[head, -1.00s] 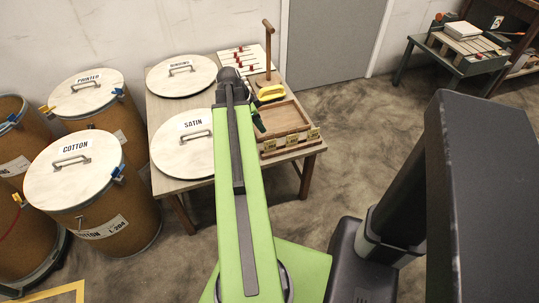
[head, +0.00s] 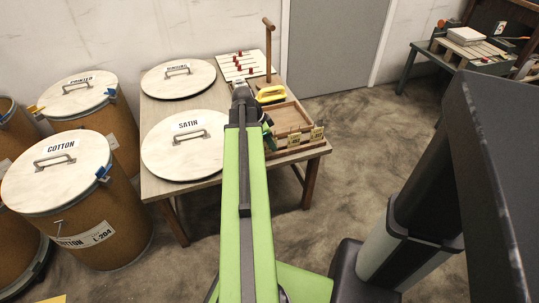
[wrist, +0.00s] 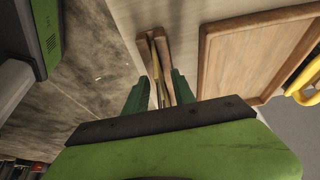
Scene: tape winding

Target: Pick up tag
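Small yellow tags stand in a wooden holder (wrist: 150,36) along the front edge of the table. In the head view one tag (head: 317,133) shows at the holder's right end and another tag (head: 293,141) sits left of it. In the wrist view the tags are seen nearly edge-on as thin gold strips. My gripper (wrist: 158,86) is open, its two green fingers spread on either side of the holder's near end, with a gold tag edge (wrist: 160,92) between them. I cannot tell whether the fingers touch it. In the head view my arm hides part of the holder.
A shallow wooden tray (head: 288,115) lies behind the holder, with a yellow-handled tool (head: 270,94) beyond it. Round lids marked SATIN (head: 185,150) and BINDING (head: 178,78) cover the table's left. Drums with lids (head: 80,95) stand at left.

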